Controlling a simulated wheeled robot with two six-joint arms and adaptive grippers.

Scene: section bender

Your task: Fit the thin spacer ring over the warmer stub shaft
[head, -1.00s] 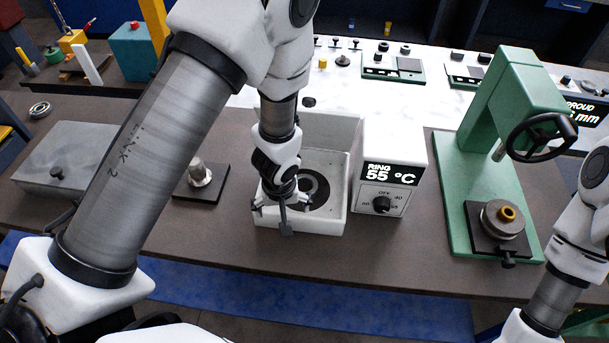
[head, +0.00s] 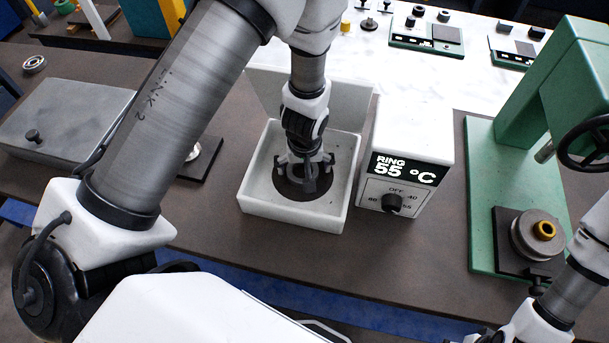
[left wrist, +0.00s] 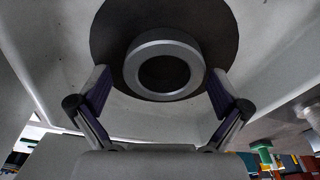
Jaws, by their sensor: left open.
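The warmer tray (head: 255,202) is a white box with its lid standing open. In the left wrist view, a grey metal ring (left wrist: 165,47) lies on a dark round plate (left wrist: 222,38) in the tray. My left gripper (head: 303,176) points down into the tray above the plate and hides most of the ring in the head view. Its fingers (left wrist: 160,88) are open, one on either side of the ring, with gaps. A stub shaft (head: 192,152) on a black base is mostly hidden behind my left arm.
The warmer's control box (head: 425,150) reads "RING 55 °C". A green press (head: 485,170) with a handwheel stands at right, holding a round grey piece with a yellow ring (head: 544,230). A grey case (head: 60,120) lies at left. Bench in front of the tray is clear.

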